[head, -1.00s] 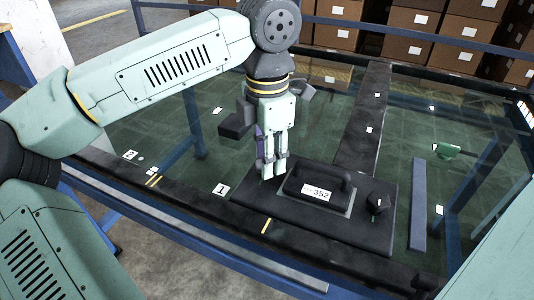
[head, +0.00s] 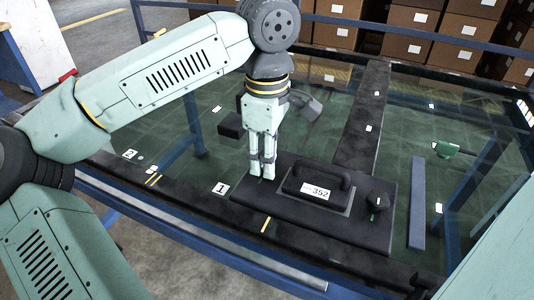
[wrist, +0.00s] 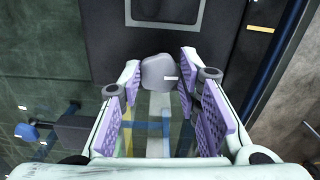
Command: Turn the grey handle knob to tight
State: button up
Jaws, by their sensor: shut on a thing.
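In the wrist view the grey knob (wrist: 157,72) sits at the edge of the dark plate, between the fingertips of my gripper (wrist: 160,70). It has a short white mark on its right side. In the head view my gripper (head: 262,172) points straight down at the left end of the black plate (head: 330,228), and its fingers hide the knob there. My gripper is shut on the knob, with purple pads along the fingers' inner sides. Any tight mark beside the knob cannot be made out.
The plate carries a raised handle with a "352" label (head: 315,190) and a second dark knob (head: 378,202) at its right. The plate lies on a glass-topped trolley with a dark frame.

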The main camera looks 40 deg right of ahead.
jog(key=shift+m, duration=0.6)
jog(key=o, duration=1.1)
jog(key=shift+o, duration=0.2)
notch_tip(320, 180, up, 12)
dwell(0.3)
